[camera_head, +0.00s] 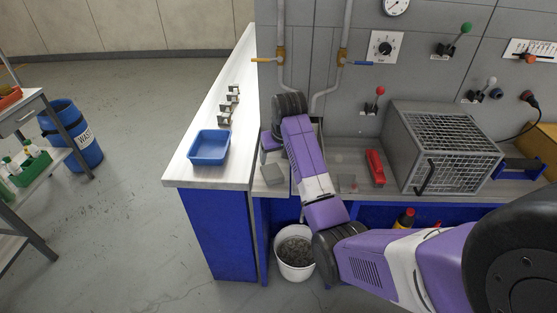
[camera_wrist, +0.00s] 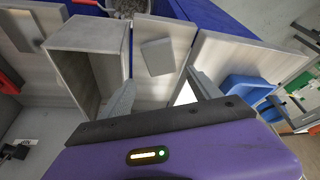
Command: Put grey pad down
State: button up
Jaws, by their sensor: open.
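The grey pad (camera_head: 272,174) lies on the bench near its front edge, left of my arm. In the wrist view the grey pad (camera_wrist: 157,56) is a flat, slightly turned square on the pale bench top, beyond the fingertips and apart from them. My gripper (camera_wrist: 161,86) is open, with its two grey fingers spread and nothing between them. In the head view my arm mostly hides the gripper, and its fingers cannot be made out.
An open grey box (camera_wrist: 88,58) stands beside the pad. A blue tray (camera_head: 209,148) and several small metal pieces (camera_head: 229,104) sit on the left worktop. A wire-fronted cage (camera_head: 449,145) and a red object (camera_head: 375,167) are to the right. A bucket (camera_head: 295,259) stands below.

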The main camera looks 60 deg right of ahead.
jog(key=shift+r, duration=0.15)
jog(key=a+f+n+t, duration=0.1)
jog(key=a+f, duration=0.7)
jog(key=a, duration=0.1)
jog(key=s+a+f+n+t, duration=0.2)
jog(key=s+a+f, duration=0.15)
jog(key=a, duration=0.65)
jog(key=s+a+f+n+t, duration=0.15)
jog(key=s+a, duration=0.25)
jog(key=a, duration=0.5)
jog(key=s+a+r+n+t, duration=0.2)
jog(key=s+a+r+t, duration=0.25)
jog(key=s+a, duration=0.5)
jog(key=s+a+r+n+t+y, duration=0.1)
jog(key=s+a+r, duration=0.2)
jog(key=s+r, duration=0.2)
jog(key=s+a+r+n+t+y, duration=0.1)
jog(key=s+a+r+y, duration=0.1)
jog(key=r, duration=0.7)
jog(key=s+a, duration=0.1)
jog(key=s, duration=0.1)
jog(key=shift+s+r+t, duration=0.3)
jog(key=shift+s+t, duration=0.05)
jog(key=shift+t, duration=0.05)
jog(key=shift+f+n, duration=0.1)
jog(key=shift+n, duration=0.15)
